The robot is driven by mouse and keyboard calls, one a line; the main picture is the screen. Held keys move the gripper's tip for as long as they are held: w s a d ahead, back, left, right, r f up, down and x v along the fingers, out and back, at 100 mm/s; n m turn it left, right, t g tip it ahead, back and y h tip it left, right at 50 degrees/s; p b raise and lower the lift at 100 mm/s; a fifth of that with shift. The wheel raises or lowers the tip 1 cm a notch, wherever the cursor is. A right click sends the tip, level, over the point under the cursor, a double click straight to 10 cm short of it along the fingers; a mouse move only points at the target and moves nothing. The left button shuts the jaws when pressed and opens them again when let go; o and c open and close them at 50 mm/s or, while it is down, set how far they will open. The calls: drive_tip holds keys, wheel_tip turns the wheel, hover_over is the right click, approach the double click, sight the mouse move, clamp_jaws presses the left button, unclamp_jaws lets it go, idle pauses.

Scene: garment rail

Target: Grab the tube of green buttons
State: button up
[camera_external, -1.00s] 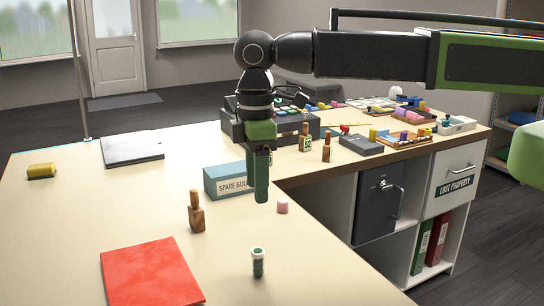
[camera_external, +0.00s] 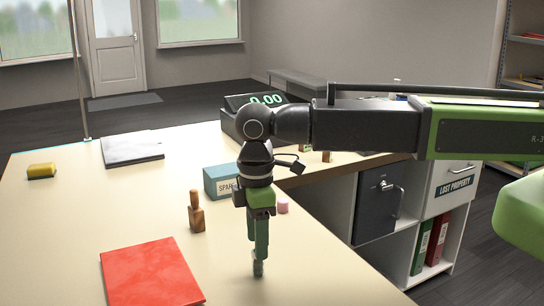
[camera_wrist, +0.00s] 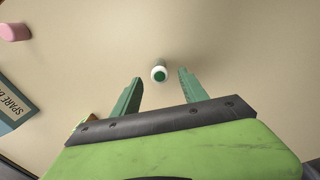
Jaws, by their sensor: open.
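The tube of green buttons (camera_external: 258,269) stands upright on the counter near its front, mostly hidden behind my gripper's fingers in the external view. In the wrist view the tube (camera_wrist: 159,72) shows from above as a white rim with a green middle. My gripper (camera_external: 257,255) points down, with its fingertips just above or beside the tube. In the wrist view the two green fingers of my gripper (camera_wrist: 158,88) are apart and empty, one on each side of the tube and a little short of it. I cannot tell whether they touch it.
A blue spare-bulb box (camera_external: 216,182), a pink cylinder (camera_external: 283,207) and a brown wooden stamp (camera_external: 196,213) stand behind the tube. A red folder (camera_external: 150,270) lies to the left. The counter around the tube is clear.

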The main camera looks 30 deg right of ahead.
sight(258, 263)
wheel_tip(258, 263, down, 5)
drive_tip(key=b, duration=0.5)
drive_tip(key=shift+f, duration=0.15)
drive_tip(key=shift+r, duration=0.2)
clamp_jaws()
